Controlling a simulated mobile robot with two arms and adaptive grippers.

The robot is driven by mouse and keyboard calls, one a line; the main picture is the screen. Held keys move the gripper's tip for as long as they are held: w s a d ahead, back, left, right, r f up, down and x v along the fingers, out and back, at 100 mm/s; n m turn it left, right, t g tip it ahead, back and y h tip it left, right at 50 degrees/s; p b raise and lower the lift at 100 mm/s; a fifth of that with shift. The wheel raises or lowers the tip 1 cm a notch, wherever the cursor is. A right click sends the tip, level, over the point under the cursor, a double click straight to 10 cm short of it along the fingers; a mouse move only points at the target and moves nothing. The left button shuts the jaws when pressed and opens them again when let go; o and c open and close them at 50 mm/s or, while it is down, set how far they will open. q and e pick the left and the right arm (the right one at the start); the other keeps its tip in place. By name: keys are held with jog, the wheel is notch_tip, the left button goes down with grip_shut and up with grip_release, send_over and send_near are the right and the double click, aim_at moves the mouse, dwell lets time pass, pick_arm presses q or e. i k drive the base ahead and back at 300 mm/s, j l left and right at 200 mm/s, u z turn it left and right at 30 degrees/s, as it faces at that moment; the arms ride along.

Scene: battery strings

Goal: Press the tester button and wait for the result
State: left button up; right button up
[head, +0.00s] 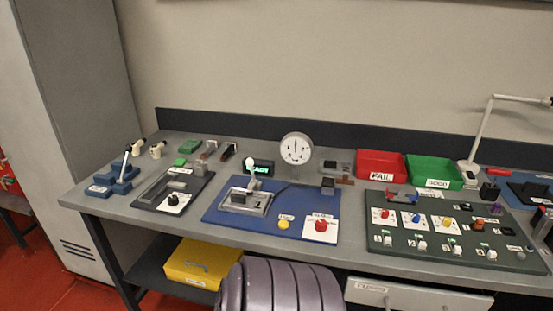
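The blue tester board (265,230) lies on the middle of the grey bench. It carries a grey fixture (262,210) marked 1 with a dark block (238,198) on it. A small dark display (263,167) with green lit text, too small to read surely, stands behind the fixture. A yellow button (283,225) and a red button (321,226) on a white label sit at the board's front. Which is the tester button I cannot tell. A round white dial gauge (296,147) with a red needle stands behind. Neither of my grippers is in view.
A red FAIL bin (382,155) and a green GOOD bin (432,184) stand at the back right. A dark green panel (390,253) with coloured knobs and switches lies right of the board. A dark board with a black knob (173,199) lies left.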

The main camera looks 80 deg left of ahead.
aim_at(283, 224)
jog(key=u, duration=2.75)
